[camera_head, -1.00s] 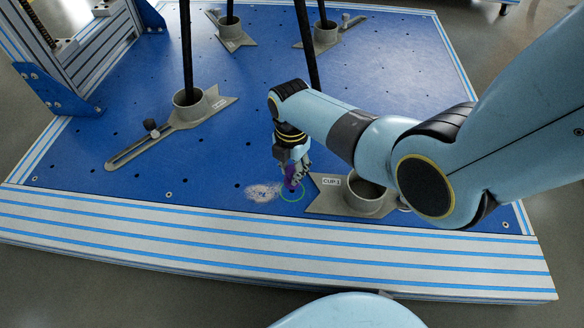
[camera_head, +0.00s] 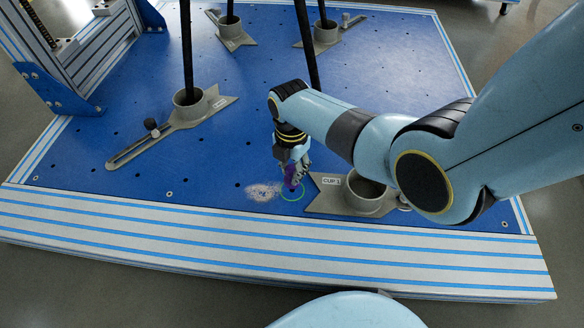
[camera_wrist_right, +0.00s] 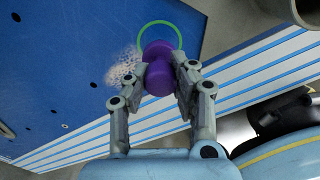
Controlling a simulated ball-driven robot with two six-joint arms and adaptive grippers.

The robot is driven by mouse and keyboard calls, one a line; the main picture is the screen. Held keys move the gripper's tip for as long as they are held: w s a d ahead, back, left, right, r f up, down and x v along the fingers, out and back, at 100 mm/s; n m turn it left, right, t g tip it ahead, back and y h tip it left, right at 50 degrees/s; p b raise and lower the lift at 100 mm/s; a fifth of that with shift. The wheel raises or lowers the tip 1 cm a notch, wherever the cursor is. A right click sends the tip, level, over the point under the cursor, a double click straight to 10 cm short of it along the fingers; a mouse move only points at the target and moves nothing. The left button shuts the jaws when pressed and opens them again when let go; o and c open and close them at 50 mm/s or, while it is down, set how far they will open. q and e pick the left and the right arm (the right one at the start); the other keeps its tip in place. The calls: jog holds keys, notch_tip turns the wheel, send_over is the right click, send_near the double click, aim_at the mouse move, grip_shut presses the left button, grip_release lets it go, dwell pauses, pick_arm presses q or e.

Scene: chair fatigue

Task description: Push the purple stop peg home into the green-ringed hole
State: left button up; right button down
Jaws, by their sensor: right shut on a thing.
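My right gripper (camera_head: 294,175) is shut on the purple stop peg (camera_head: 290,177) above the blue plate. In the right wrist view the gripper (camera_wrist_right: 159,84) has a finger on either side of the purple peg (camera_wrist_right: 158,75). The green ring (camera_head: 291,198) lies on the plate just below the peg; it also shows beyond the peg in the right wrist view (camera_wrist_right: 168,24). The peg covers part of the ring and its lower end is close to the hole. I cannot tell whether its tip is in the hole. My left gripper is not in view.
A grey cup labelled CUP 1 (camera_head: 330,203) stands right of the ring, close to my gripper. A pale speckled patch (camera_head: 263,192) lies left of the ring. Other grey cups, one with a slotted foot (camera_head: 150,146), hold black legs. The striped front edge (camera_head: 200,235) is near.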

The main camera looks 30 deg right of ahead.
jog(key=shift+f+b, duration=1.15)
jog(key=shift+f, duration=0.95)
jog(key=c, duration=1)
grip_release()
jog(key=shift+c, duration=0.2)
jog(key=shift+r, duration=0.1)
notch_tip(320, 180, up, 12)
jog(key=shift+f, duration=0.1)
